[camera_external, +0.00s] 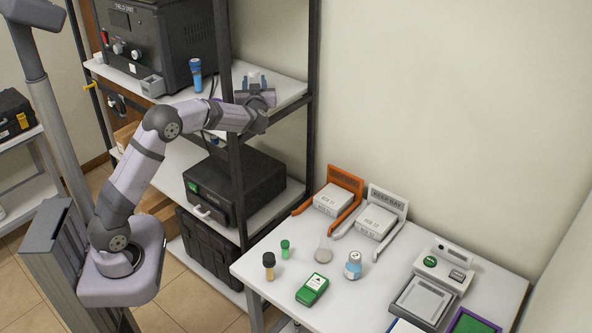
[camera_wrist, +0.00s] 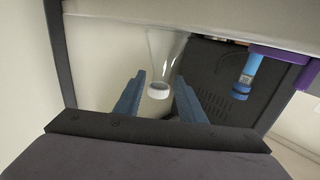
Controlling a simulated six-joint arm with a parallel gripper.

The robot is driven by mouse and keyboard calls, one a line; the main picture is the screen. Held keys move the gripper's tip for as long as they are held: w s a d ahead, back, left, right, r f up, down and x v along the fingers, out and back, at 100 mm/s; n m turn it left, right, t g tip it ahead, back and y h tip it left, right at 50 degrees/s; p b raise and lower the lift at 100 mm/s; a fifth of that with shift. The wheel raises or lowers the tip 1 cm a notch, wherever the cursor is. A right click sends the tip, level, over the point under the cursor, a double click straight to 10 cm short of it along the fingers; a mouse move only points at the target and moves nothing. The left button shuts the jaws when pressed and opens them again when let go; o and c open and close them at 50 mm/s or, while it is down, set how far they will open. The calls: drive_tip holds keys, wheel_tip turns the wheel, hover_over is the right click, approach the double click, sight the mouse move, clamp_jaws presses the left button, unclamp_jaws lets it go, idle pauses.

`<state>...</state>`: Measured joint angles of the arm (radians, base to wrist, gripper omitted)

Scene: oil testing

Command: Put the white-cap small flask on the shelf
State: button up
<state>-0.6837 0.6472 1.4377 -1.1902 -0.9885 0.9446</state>
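The white-cap small flask (camera_wrist: 166,50) is clear, with its white cap (camera_wrist: 158,90) toward my gripper in the wrist view. It is at the upper shelf (camera_external: 287,92), and whether its base touches the board is hidden. My gripper (camera_wrist: 159,80) is at the shelf's right part, its blue fingers on either side of the cap and neck. A gap shows between each finger and the cap, so it looks open. In the external view my gripper (camera_external: 254,82) largely hides the flask.
A blue-capped tube (camera_external: 196,75) and a dark field unit (camera_external: 160,45) stand left on this shelf. A dark rack post (camera_external: 236,170) is close to my arm. The table (camera_external: 385,305) holds another clear flask (camera_external: 323,250), vials, a green meter (camera_external: 312,290) and trays.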

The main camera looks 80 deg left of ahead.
sight(254, 78)
drive_tip(key=shift+o, duration=0.6)
drive_tip(key=shift+r, duration=0.1)
drive_tip(key=shift+r, duration=0.15)
drive_tip(key=shift+d+b, duration=0.55)
drive_tip(key=shift+d, duration=0.05)
drive_tip(key=shift+d+r+b, duration=0.15)
drive_tip(key=shift+d+b, duration=0.6)
drive_tip(key=shift+d, duration=0.25)
wheel_tip(254, 78, up, 7)
drive_tip(key=shift+a, duration=0.1)
